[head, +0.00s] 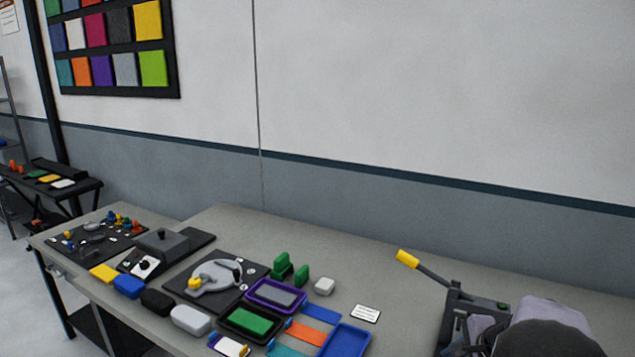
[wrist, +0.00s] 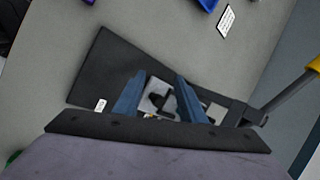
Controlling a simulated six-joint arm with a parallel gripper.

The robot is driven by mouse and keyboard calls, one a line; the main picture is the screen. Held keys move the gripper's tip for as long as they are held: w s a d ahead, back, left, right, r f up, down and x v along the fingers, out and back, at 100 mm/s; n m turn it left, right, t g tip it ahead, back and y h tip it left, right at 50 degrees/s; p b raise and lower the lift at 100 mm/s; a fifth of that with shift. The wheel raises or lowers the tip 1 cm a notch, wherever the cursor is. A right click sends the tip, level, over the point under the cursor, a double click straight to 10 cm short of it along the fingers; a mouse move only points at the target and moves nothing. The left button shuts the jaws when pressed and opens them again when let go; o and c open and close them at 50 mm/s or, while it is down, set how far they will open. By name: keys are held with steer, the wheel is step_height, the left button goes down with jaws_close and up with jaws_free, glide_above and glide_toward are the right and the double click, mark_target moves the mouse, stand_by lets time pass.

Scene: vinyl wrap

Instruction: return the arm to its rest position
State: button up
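My gripper (wrist: 159,84) shows in the wrist view as two blue fingers standing apart, with nothing gripped between them. It is over a black base plate (wrist: 100,68), and a pale block with a black part (wrist: 158,100) shows between and beyond the fingers. How high the fingers are above it I cannot tell. In the head view my arm is at the lower right, in front of a dark device (head: 480,300). The fingers are not clearly visible there.
The device has a lever with a yellow handle (head: 407,259) sticking up to the left; the handle also shows in the wrist view (wrist: 315,65). A white label card (head: 366,313) lies left of it. Trays, blocks and a round fixture (head: 215,277) crowd the left table. The back wall is close behind.

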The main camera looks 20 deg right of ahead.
steer(key=a+n, duration=0.1)
steer(key=a, duration=0.2)
steer(key=a+f+n+g+y, duration=0.1)
steer(key=a+n, duration=0.1)
steer(key=a, duration=0.2)
steer(key=a+n, duration=0.2)
steer(key=a, duration=0.2)
steer(key=shift+w+f+g, duration=0.2)
steer(key=shift+w+g, duration=0.1)
steer(key=a+n, duration=0.1)
steer(key=a, duration=0.1)
steer(key=s+a+f+n+g, duration=0.1)
steer(key=a+n, duration=0.1)
steer(key=a, duration=0.1)
steer(key=s+a+n, duration=0.1)
steer(key=a+n, duration=0.1)
steer(key=a, duration=0.1)
steer(key=shift+s+a+f+g+y, duration=0.15)
steer(key=shift+a+g+y, duration=0.05)
steer(key=shift+g+y, duration=0.1)
steer(key=s+a+f+n+g+h, duration=0.1)
steer(key=s+a+f+n+g, duration=0.1)
steer(key=s+a+n, duration=0.7)
steer(key=a+n, duration=0.1)
steer(key=n, duration=0.1)
steer(key=shift+s+a+f+n+g+h, duration=0.15)
steer(key=shift+s+n+g+h, duration=0.15)
steer(key=shift+s+n+g, duration=0.1)
